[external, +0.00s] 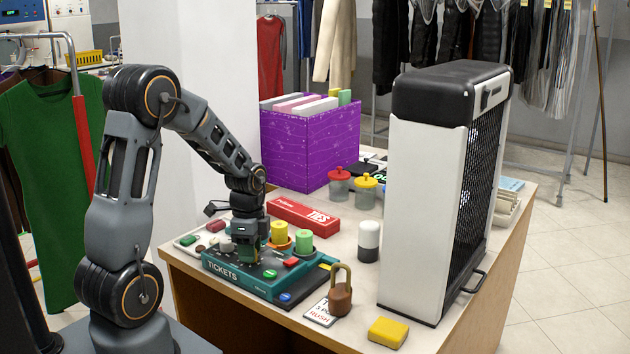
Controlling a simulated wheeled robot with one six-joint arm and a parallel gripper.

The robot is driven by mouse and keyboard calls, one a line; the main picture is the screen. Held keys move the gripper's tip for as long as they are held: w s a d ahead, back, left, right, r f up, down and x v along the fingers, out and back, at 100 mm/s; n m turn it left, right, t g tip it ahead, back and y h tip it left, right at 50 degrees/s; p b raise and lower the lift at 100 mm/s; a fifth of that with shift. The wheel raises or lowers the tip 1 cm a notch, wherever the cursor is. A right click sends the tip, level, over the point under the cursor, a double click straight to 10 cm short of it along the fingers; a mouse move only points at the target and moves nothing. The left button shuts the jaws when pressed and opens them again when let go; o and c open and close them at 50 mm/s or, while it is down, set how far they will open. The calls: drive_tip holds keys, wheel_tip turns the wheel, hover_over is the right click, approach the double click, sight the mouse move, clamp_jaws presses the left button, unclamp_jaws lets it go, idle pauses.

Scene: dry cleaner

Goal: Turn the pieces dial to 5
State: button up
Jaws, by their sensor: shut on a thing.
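The dark teal ticket machine (225,278), marked TICKETS, lies on the counter at the front left. My gripper (246,262) points down onto its top, towards the middle. It is shut on a small part there, which I take to be the pieces dial. The jaws and wrist hide the dial, so its pointer and numbers cannot be read. Red (291,262), green (270,274) and blue (285,296) buttons show on the machine to the right of my gripper.
Yellow (279,233) and green (304,240) cylinders stand just behind the machine, near my wrist. A brown padlock (340,297) and a tall white-and-black unit (425,210) stand to the right. A yellow block (388,332) lies at the front edge.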

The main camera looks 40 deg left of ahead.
drive_tip(key=m, duration=0.4)
drive_tip(key=shift+m, duration=0.3)
drive_tip(key=m, duration=0.3)
drive_tip(key=shift+r+m, duration=0.1)
drive_tip(key=shift+m, duration=0.2)
drive_tip(key=m, duration=0.4)
drive_tip(key=shift+p, duration=0.35)
drive_tip(key=shift+m+y, duration=0.3)
drive_tip(key=shift+m, duration=1.8)
drive_tip(key=o, duration=0.9)
drive_tip(key=shift+o, duration=0.2)
wheel_tip(320, 180, up, 14)
drive_tip(key=p, duration=0.1)
drive_tip(key=shift+d, duration=0.2)
